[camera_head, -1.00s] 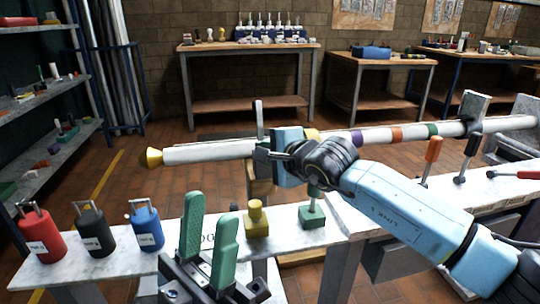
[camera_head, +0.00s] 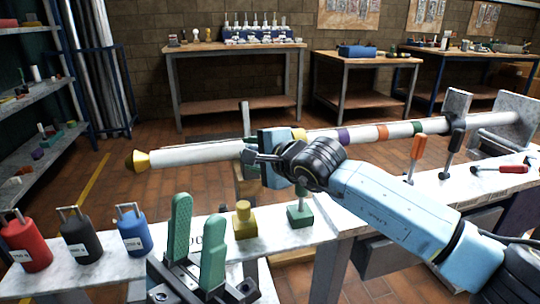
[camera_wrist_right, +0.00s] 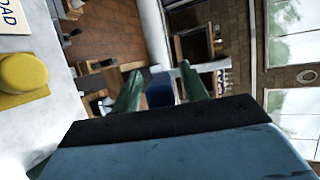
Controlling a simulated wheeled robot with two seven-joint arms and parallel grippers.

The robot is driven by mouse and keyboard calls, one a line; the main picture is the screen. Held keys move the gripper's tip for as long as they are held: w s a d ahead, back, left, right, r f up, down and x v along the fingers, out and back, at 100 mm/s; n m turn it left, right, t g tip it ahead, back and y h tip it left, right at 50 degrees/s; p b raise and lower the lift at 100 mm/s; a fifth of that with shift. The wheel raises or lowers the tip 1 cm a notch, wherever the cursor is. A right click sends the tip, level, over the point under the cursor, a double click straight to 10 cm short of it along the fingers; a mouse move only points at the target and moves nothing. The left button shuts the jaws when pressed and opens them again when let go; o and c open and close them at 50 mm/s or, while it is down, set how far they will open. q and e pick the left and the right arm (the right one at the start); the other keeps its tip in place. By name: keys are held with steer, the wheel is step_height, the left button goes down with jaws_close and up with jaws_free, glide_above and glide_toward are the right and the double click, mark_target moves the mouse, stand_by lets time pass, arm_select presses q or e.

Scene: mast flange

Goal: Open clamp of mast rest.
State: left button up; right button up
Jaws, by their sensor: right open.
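The white mast (camera_head: 195,154) with a yellow tip lies level above the bench, crossing behind my right arm. Around the mast near my right gripper, a grey upright (camera_head: 245,117) rises behind it; the mast rest's clamp is mostly hidden there. My right gripper (camera_wrist_right: 160,70) is at the mast; its green fingers are apart in the right wrist view. A dark blue block (camera_wrist_right: 160,90) shows between them, and I cannot tell whether they touch it. The white mast (camera_wrist_right: 154,35) runs just beyond. My left gripper (camera_head: 198,210) is open and empty, low over the bench front.
Red (camera_head: 27,246), black (camera_head: 81,240) and blue (camera_head: 135,235) weights stand on the bench at left. A yellow knobbed block (camera_head: 244,222) and a green stand (camera_head: 300,211) are near the middle. An orange-handled tool (camera_head: 417,148) stands at right, with a red-handled screwdriver (camera_head: 513,169) lying beyond.

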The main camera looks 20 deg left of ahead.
arm_select(q)
steer(key=w+d+f+g+y+p, duration=0.1)
steer(key=w+d+g+p, duration=0.1)
steer(key=w+g+p, duration=0.2)
steer(key=w+g, duration=0.2)
steer(key=shift+w+y, duration=0.35)
steer(key=shift+y, duration=0.05)
arm_select(e)
steer(key=v, duration=1.3)
steer(key=shift+f, duration=0.1)
